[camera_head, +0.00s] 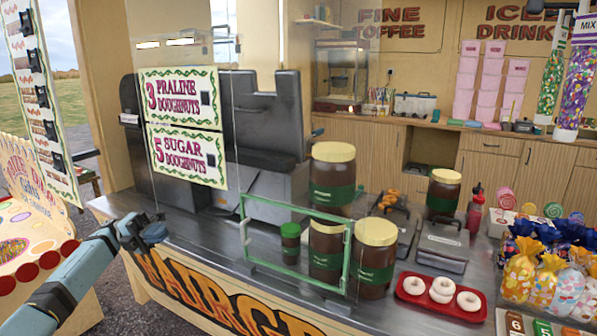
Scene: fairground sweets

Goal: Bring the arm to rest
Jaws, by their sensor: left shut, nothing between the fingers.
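My left arm (75,280), light blue with dark joints, comes in from the lower left of the head view. My left gripper (152,232) is dark and small in the picture. It is shut and holds nothing. It shows in front of the left end of the grey stall counter (200,240), and I cannot tell whether it touches the counter edge. My right gripper is not in view.
A clear screen with doughnut signs (182,98) stands behind the gripper. A green frame (292,277) and brown jars with cream lids (373,257) stand mid-counter. A red tray (407,297) of doughnuts and wrapped sweets (520,270) are to the right. A game board (22,205) is at far left.

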